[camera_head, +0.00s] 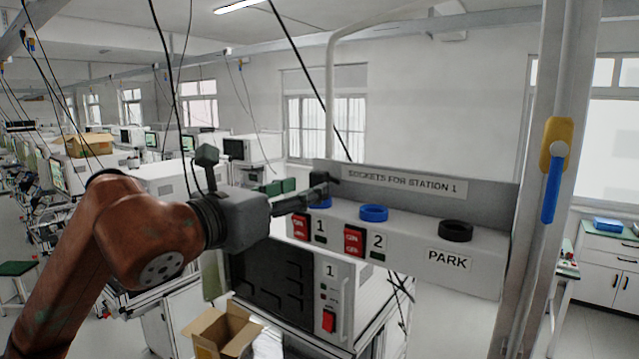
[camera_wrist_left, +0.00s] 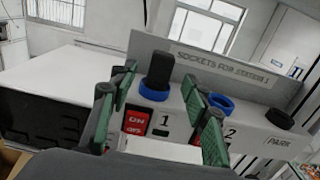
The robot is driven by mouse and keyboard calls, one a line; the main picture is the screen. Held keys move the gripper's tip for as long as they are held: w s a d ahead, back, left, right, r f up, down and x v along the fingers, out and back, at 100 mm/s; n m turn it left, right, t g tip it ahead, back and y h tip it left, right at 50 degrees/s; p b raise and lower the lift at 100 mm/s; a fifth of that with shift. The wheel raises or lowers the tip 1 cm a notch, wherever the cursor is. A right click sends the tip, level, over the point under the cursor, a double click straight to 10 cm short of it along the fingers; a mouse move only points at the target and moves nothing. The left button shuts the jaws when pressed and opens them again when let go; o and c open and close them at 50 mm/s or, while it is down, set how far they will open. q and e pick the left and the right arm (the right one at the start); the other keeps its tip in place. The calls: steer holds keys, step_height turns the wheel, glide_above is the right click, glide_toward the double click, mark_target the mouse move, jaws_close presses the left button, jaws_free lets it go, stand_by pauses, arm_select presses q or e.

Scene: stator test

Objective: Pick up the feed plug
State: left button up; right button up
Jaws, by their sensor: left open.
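The feed plug, a black upright block (camera_wrist_left: 160,70), stands in the blue ring of socket 1 (camera_wrist_left: 153,92) in the left wrist view. The gripper reaches in from the left at socket 1. Its green-padded fingers (camera_wrist_left: 162,80) are open, one to each side of the plug in the wrist view. The plug looks to be just beyond the fingertips; I see no contact. My right gripper is in neither view.
The socket box carries an empty blue ring at socket 2 (camera_head: 374,212) and a black ring at PARK (camera_head: 456,230). Red switches (camera_head: 354,241) sit on its front. A grey back panel (camera_head: 420,184) rises behind the sockets. A post with a blue-handled lever (camera_head: 552,185) stands at right.

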mark_target(319, 183)
arm_select(q)
steer(key=shift+s+d+r, duration=0.15)
steer(key=shift+d+r, duration=0.1)
steer(key=shift+d, duration=0.2)
steer(key=shift+w+d+f+p, duration=0.1)
steer(key=shift+w+d+p, duration=0.1)
steer(key=shift+w+p, duration=0.4)
steer(key=shift+w+d+p, duration=0.2)
steer(key=shift+w+p, duration=0.2)
steer(key=shift+w, duration=0.25)
steer(key=p+x, duration=0.1)
steer(key=x, duration=0.2)
steer(key=shift+p, duration=0.3)
steer(key=shift+f, duration=0.1)
steer(key=shift+w+a+f, duration=0.1)
steer(key=shift+c, duration=2)
steer(key=c, duration=0.3)
jaws_close()
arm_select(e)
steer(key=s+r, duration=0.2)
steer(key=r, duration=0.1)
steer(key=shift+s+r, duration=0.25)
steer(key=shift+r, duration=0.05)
